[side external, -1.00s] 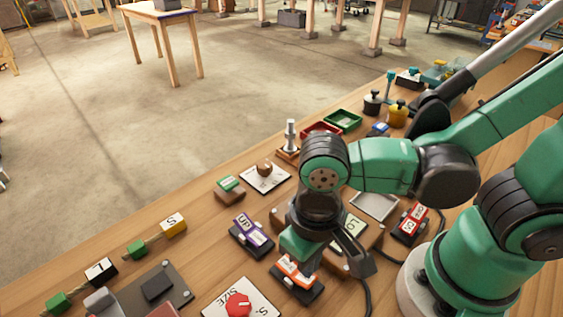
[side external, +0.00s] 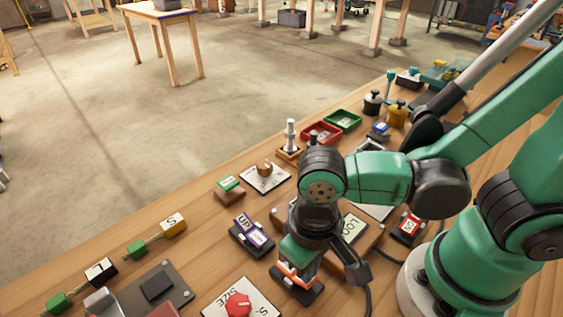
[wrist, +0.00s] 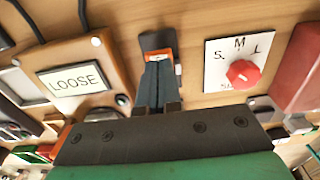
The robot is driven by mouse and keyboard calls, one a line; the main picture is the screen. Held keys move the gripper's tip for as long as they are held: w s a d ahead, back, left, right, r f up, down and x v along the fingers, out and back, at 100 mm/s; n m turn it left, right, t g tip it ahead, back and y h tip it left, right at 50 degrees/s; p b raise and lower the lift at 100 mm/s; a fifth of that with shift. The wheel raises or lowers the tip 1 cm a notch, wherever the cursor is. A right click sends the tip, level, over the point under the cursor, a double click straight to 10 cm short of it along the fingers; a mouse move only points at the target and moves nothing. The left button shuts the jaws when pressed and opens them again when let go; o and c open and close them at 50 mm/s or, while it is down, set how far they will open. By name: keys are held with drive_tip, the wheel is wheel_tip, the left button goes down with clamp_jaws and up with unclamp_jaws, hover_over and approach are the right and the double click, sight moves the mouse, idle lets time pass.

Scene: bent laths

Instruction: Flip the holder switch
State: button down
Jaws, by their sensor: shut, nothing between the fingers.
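An orange-topped rocker switch in a black housing (side external: 297,283) lies on the bench below my gripper (side external: 300,268). It also shows in the wrist view (wrist: 155,41), mostly covered by the fingers; its label cannot be read. My gripper (wrist: 157,75) is shut and empty, pointing down at this switch. Its fingertips are at or just above the orange face; contact cannot be told. A wooden box with a sign reading LOOSE (wrist: 77,80) stands beside it. A purple switch (side external: 251,233) and a red switch (side external: 409,226) lie farther off. Which one is named holder is not readable.
A white plate with a red dial (side external: 240,304) is close to the orange switch. A dark plate (side external: 165,287) lies at the front left. Red and green trays (side external: 343,120) and a metal post (side external: 290,135) stand farther back. Cables run near the wooden box.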

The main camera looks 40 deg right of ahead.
drive_tip(key=shift+f, duration=0.75)
drive_tip(key=shift+r, duration=3.55)
drive_tip(key=w+d+r+t, duration=0.4)
drive_tip(key=w+d+t, duration=0.3)
drive_tip(key=d, duration=0.6)
drive_tip(key=w, duration=0.2)
drive_tip(key=shift+w, duration=0.3)
